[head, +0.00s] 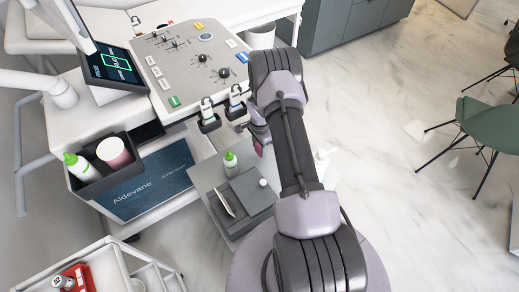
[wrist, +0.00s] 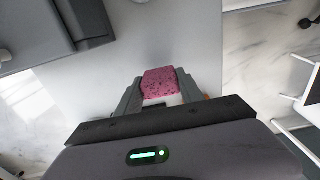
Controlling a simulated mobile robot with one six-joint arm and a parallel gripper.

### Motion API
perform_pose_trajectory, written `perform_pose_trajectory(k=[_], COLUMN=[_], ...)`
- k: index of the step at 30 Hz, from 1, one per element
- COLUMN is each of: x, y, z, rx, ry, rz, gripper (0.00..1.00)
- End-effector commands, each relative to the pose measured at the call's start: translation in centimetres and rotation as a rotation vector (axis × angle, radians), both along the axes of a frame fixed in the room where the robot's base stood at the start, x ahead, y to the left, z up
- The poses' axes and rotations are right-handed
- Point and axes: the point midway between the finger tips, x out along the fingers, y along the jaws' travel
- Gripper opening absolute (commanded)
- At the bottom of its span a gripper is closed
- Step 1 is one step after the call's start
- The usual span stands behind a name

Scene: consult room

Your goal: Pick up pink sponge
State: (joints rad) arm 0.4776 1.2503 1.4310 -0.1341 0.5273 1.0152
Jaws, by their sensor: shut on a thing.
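The pink sponge (wrist: 160,82) is a speckled block between the two fingers of my gripper (wrist: 161,92) in the wrist view. The fingers press on its left and right sides, so my gripper is shut on it. In the head view only a small pink bit of the sponge (head: 258,148) shows beside my arm; the arm hides most of my gripper there. A pale grey surface lies under the sponge in the wrist view; I cannot tell whether the sponge touches it.
A grey tray (head: 246,200) with a green-capped bottle (head: 230,162) is left of my arm. A control panel (head: 190,60) with a screen (head: 112,68) stands at the back left. A dark bin (head: 88,182) holds a bottle and a cup. Open floor and a green chair (head: 480,125) are right.

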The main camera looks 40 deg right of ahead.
Motion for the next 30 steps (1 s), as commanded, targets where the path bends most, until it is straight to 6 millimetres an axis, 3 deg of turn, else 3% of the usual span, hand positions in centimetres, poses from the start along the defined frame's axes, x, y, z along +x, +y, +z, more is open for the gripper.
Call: perform_pose_trajectory(k=[15,21,30], x=[-13.3,-15.5,-15.8], y=[0.8,1.0,1.0], z=[1.2,1.2,1.2], rx=[0.003,0.002,0.002], ry=[0.007,0.005,0.004], rz=[-0.003,-0.001,-0.001], gripper=[0.00,0.00,0.00])
